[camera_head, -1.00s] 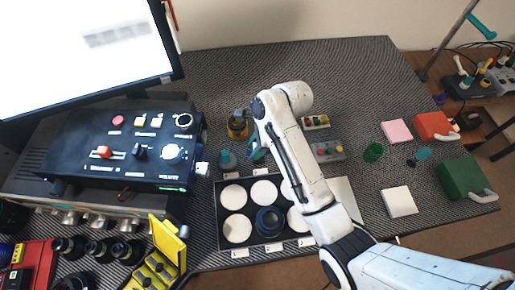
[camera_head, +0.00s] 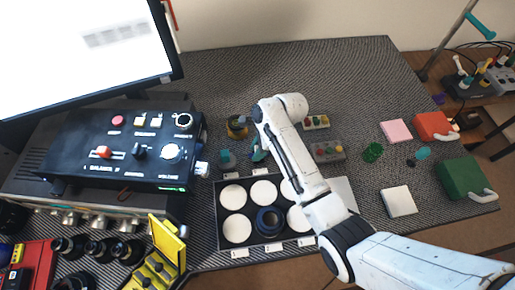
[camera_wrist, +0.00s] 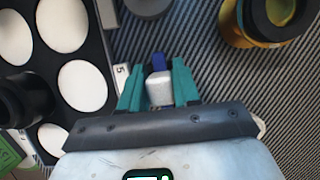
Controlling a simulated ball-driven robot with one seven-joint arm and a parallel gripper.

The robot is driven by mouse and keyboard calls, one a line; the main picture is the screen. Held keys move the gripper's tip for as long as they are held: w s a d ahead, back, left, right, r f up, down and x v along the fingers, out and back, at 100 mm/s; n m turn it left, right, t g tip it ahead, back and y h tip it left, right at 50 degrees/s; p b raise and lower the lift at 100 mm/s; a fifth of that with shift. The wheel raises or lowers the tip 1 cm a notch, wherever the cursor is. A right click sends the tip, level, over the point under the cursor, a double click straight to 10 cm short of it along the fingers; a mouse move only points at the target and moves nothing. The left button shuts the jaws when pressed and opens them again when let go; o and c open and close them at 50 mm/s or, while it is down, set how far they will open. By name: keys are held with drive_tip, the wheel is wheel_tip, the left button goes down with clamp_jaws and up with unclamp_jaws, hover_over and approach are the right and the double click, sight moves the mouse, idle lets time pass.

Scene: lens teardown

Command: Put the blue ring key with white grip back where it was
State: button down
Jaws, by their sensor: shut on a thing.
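My gripper (camera_head: 258,155) hangs over the mat just behind the tray, partly hidden by my arm in the head view. In the wrist view its teal fingers (camera_wrist: 158,78) are shut on the white grip of the blue ring key (camera_wrist: 159,91). The key's blue part shows beyond the grip, between the fingertips. Its ring end is hidden, and I cannot tell whether it touches the mat. The key is not clear in the head view.
A black tray (camera_head: 218,217) with white round pads and a dark blue lens part (camera_head: 269,221) lies in front. The mat behind is clear.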

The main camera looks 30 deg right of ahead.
drive_tip(key=shift+f, duration=0.5)
drive_tip(key=c, duration=0.8)
unclamp_jaws()
drive_tip(key=shift+r, duration=0.55)
drive_tip(key=v, duration=1.2)
